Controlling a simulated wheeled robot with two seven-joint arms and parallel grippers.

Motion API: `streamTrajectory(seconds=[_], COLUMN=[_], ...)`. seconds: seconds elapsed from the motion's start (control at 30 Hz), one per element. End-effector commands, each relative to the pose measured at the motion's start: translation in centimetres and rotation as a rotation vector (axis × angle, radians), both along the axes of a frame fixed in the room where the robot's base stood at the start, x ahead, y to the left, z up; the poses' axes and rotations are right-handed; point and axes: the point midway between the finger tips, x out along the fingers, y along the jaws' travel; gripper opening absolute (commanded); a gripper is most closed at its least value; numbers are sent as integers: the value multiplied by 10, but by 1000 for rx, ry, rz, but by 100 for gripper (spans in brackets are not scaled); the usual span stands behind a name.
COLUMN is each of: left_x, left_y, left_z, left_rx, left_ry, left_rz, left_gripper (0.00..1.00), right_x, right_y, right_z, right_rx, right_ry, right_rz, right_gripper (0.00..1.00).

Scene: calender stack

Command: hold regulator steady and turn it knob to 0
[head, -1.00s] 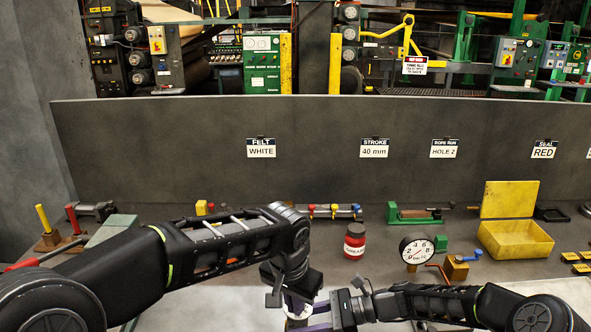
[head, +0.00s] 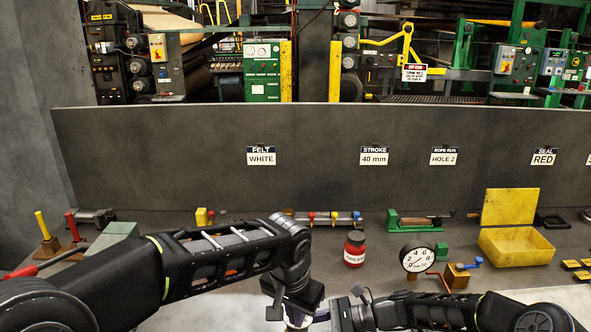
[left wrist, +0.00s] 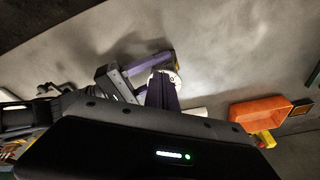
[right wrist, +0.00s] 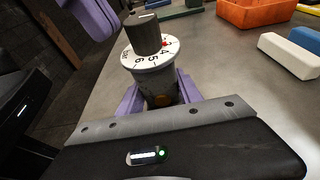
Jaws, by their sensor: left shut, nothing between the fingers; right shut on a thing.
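The regulator (right wrist: 156,75) is a grey cylinder with a white numbered dial and a dark grey knob (right wrist: 143,32) on top. A red mark shows on the dial near the 4, and part of the dial is hidden by the knob. My right gripper (right wrist: 158,97) is shut around the regulator body, with purple fingers on both sides. My left gripper (left wrist: 162,92) is shut and empty, its purple fingers beside the dial. It shows at the upper left in the right wrist view (right wrist: 97,14), apart from the knob. In the head view the regulator (head: 298,317) is mostly hidden.
A red jar (head: 355,249), a round pressure gauge (head: 417,257) and an open yellow box (head: 516,247) stand beyond my arms. An orange bin (left wrist: 258,113) lies to the right in the left wrist view. Bare table surrounds the grippers.

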Motion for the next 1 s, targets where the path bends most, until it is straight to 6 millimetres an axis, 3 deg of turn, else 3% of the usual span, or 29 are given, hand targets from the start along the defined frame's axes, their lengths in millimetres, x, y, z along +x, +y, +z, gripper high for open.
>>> streamTrajectory(seconds=[0.27,0.7,1.0], left_x=[1,0,0], left_y=[0,-2,-2], left_z=[5,55,60], left_rx=[1,1,2], left_ry=[0,0,1], left_rz=[1,1,1], left_gripper=[0,0,0], right_x=[0,1,1], right_y=[-1,-1,-1], right_z=[-1,-1,-1], right_rx=[-1,-2,-2], right_ry=[1,1,0], right_rz=[-3,-4,-4], right_gripper=[19,19,19])
